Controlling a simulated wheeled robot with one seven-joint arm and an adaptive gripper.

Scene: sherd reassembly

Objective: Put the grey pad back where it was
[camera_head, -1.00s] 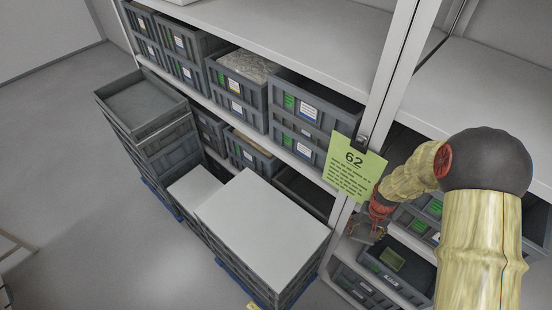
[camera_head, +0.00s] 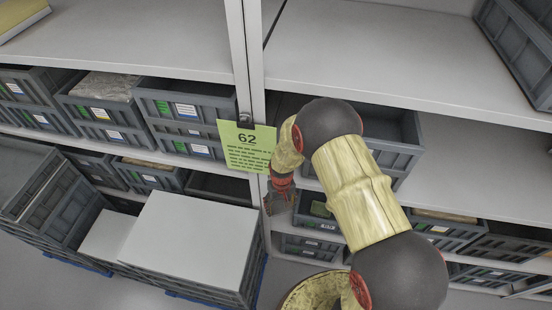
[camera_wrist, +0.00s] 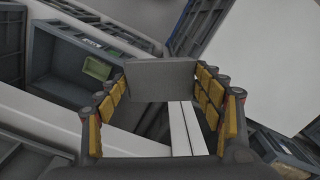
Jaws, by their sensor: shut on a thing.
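The grey pad (camera_wrist: 162,80) is a flat, plain rectangle held between the fingertips of my gripper (camera_wrist: 163,84) in the wrist view. The yellow-padded fingers are shut on its left and right edges. In the head view my gripper (camera_head: 278,198) is by the shelf upright, just below the green card; I cannot make out the pad there. An open grey crate (camera_wrist: 60,75) with a small green piece (camera_wrist: 97,68) inside lies left of the pad in the wrist view. The crate's green piece also shows in the head view (camera_head: 320,209), right of my gripper.
A green card marked 62 (camera_head: 246,146) hangs on the shelf upright (camera_head: 245,60), close to my arm. Grey crates fill the lower shelves. A white-topped stack (camera_head: 190,235) stands at the lower left. The upper right shelf board (camera_head: 390,60) is mostly bare.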

